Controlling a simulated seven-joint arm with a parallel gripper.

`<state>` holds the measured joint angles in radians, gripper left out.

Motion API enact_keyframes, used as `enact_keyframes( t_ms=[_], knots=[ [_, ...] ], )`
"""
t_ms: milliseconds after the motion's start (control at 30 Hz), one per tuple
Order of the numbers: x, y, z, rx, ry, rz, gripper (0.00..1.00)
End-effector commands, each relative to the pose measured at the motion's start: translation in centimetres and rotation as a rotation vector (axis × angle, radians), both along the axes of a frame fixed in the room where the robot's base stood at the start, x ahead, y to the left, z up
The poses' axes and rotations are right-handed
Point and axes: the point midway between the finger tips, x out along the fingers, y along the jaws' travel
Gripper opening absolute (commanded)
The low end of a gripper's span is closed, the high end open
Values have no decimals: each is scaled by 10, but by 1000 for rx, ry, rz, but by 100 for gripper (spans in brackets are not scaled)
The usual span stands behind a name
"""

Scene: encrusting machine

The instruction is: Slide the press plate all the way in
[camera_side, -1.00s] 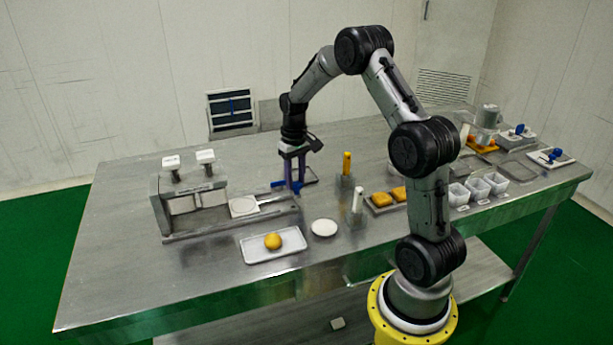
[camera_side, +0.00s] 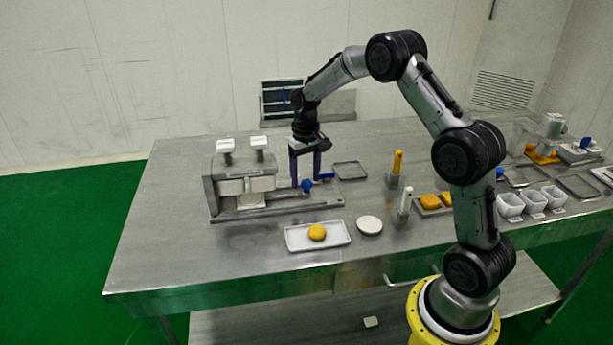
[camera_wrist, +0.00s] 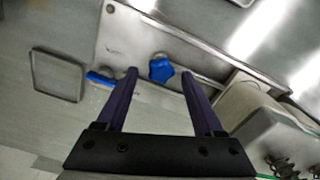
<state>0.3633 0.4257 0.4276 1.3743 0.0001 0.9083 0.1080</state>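The press machine (camera_side: 211,190) stands at the left of the steel table, with two white-topped posts. The pale press plate (camera_side: 250,201) lies low in its opening, below the white blocks, partly hidden by the frame. A flat grey base rail (camera_side: 285,208) runs right from the machine. My gripper (camera_side: 306,182) points down at the rail, just right of the press. In the wrist view its two purple fingers (camera_wrist: 160,75) are spread apart. A blue star-shaped knob (camera_wrist: 161,68) shows between the fingertips, with gaps on both sides. The knob also shows in the side view (camera_side: 307,186).
A blue bar (camera_side: 326,176) and an empty wire-edged tray (camera_side: 350,170) lie right of my gripper. The table's left is clear.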

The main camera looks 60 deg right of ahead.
Motion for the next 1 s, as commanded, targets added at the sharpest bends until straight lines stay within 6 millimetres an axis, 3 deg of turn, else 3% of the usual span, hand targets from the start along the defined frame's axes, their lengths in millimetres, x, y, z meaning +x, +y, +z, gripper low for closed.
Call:
enact_keyframes(
  t_ms=[267,433,800,1000],
  knots=[
    [-1,0,-1,1,4,0,69],
    [0,0,13,0,1,0,69],
    [0,0,89,-1,-2,0,69],
    [0,0,122,0,0,0,69]
  ],
)
